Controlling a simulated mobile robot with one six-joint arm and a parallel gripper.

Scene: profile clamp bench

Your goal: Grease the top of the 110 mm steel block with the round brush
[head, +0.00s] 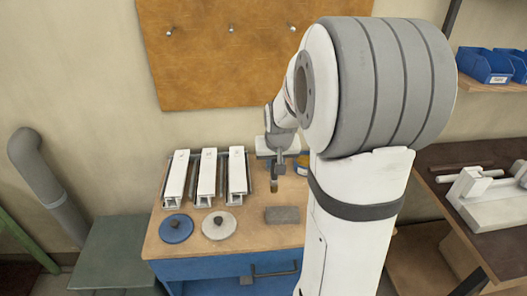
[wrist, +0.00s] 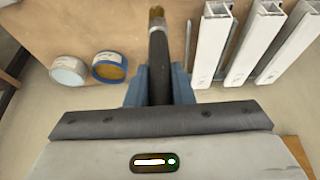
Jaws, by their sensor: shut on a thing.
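My gripper (head: 279,160) is shut on the round brush (wrist: 158,50), which has a dark handle and a brownish tip. In the head view the brush (head: 274,185) points down over the bench, right of the white profiles. A grey block (head: 282,215) lies flat near the bench's front edge, below and apart from the brush tip. It looks like the steel block, but I cannot read its length. A blue-rimmed tin with amber content (wrist: 110,67) stands beside a tin with pale content (wrist: 68,70). In the head view my arm partly hides the tins.
A pegboard (head: 230,60) hangs behind. A darker table (head: 470,215) stands right.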

